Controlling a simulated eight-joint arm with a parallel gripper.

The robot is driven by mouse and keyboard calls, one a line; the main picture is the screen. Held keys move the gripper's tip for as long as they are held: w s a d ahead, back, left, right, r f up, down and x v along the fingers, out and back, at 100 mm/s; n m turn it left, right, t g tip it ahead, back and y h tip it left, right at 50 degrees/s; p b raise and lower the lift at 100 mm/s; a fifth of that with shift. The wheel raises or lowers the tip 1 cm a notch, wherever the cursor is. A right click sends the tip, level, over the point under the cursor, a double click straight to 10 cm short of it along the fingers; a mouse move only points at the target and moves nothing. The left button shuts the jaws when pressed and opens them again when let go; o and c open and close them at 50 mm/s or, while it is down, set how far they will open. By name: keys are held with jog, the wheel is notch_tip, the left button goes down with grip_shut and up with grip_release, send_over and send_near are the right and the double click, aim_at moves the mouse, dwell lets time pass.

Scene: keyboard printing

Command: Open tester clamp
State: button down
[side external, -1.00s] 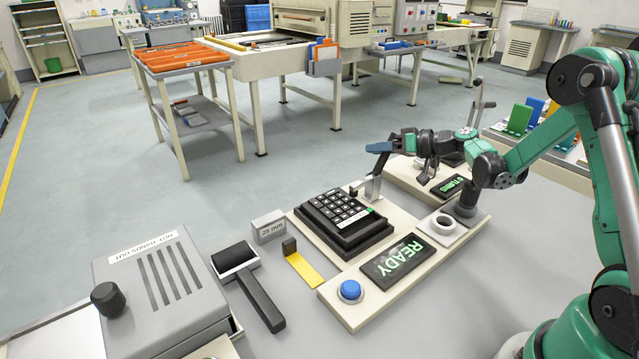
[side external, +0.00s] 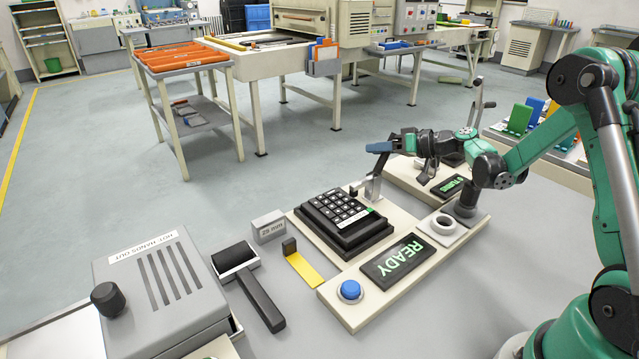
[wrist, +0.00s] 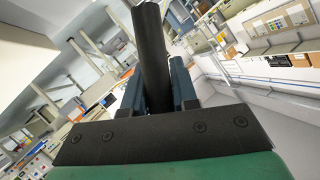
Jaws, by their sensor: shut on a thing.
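The tester is a cream base (side external: 345,311) with a black keypad (side external: 343,217), a display reading READY (side external: 398,260) and a blue button (side external: 350,290). Its metal clamp (side external: 374,188) stands at the keypad's far right corner, with a small dark tip near the keypad's edge. My gripper (side external: 379,147) is at the top of the clamp, its blue fingers pointing left. In the wrist view, a dark round handle (wrist: 152,55) stands between the blue fingers, and my gripper is shut on it. In the side view, the fingers largely hide the handle.
A second cream station with a green-lit display (side external: 447,186) and an upright lever (side external: 479,100) stands behind. A roller (side external: 255,280), a yellow strip (side external: 305,268), a grey block (side external: 268,227) and a grey slotted box (side external: 160,285) stand left.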

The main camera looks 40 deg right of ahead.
jog(key=d+m+y, duration=0.1)
jog(key=d+f+m+t+y, duration=0.1)
jog(key=m, duration=0.1)
jog(key=shift+f, duration=0.3)
dwell(0.3)
jog(key=c, duration=0.7)
grip_release()
jog(key=shift+v, duration=2.85)
